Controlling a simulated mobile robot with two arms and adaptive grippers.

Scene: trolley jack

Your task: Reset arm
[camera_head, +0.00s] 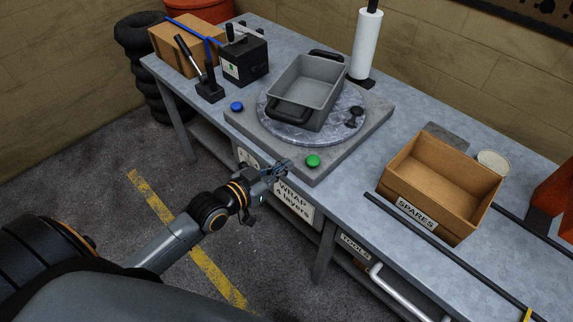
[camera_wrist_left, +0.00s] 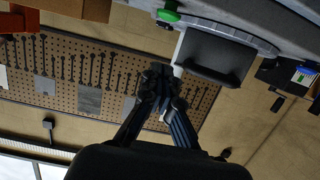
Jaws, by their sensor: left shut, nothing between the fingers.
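My left arm comes in from the left in the head view. Its gripper (camera_head: 283,166) is shut and empty, just in front of the bench's front edge, near the label reading "WRAP 4 layers" (camera_head: 293,200). In the left wrist view the fingers (camera_wrist_left: 163,78) are together with nothing between them. A grey tray with black handles (camera_head: 318,82) sits on the round turntable (camera_head: 274,117) behind the gripper; the tray also shows upside down in the wrist view (camera_wrist_left: 214,55). My right gripper is not in view.
The bench holds a green button (camera_head: 313,161), a blue button (camera_head: 237,106), a lever unit (camera_head: 209,91), a black box (camera_head: 245,62), a white roll (camera_head: 366,45) and a SPARES box (camera_head: 440,185). Dark rails (camera_head: 445,253) lie at right. Open floor lies before the bench.

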